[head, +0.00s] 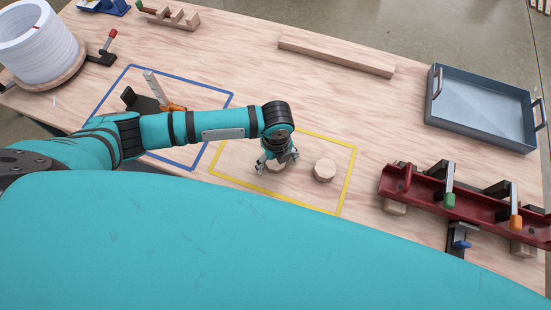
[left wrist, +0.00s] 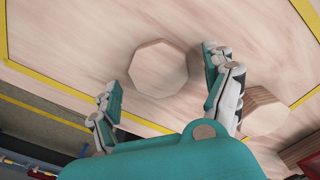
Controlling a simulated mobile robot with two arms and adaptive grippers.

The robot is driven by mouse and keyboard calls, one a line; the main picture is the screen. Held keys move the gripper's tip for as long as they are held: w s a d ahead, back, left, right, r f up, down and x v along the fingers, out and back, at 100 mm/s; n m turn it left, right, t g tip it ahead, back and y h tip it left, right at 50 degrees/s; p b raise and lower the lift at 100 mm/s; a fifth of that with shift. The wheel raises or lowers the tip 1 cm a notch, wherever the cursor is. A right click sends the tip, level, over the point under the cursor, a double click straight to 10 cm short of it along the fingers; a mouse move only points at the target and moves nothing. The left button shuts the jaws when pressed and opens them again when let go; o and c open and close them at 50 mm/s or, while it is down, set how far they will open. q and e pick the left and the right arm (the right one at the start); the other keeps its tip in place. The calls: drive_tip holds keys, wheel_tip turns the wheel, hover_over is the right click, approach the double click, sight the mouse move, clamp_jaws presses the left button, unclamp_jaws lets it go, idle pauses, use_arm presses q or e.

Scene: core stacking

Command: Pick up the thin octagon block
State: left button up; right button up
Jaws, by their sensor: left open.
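A pale wooden octagon block (left wrist: 159,69) lies flat on the table between the spread fingers of my left gripper (left wrist: 162,72). Both fingers look apart from its sides. In the head view my left gripper (head: 277,159) is over this block (head: 276,167), hiding most of it. A second wooden octagon block (head: 324,170) lies just to the right and looks thicker. In the left wrist view this second block (left wrist: 266,112) is partly hidden behind the right finger. Both blocks are inside the yellow taped outline (head: 348,178). My right gripper is not in view.
A red rail fixture with clamps (head: 478,208) stands at the right, below a grey tray (head: 475,128). A long wooden bar (head: 335,55) lies at the back. A clamp with an orange handle (head: 172,107) stands in the blue outline. A white spool (head: 40,50) is at upper left.

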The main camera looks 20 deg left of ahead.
use_arm(q)
drive_tip(key=c, duration=1.2)
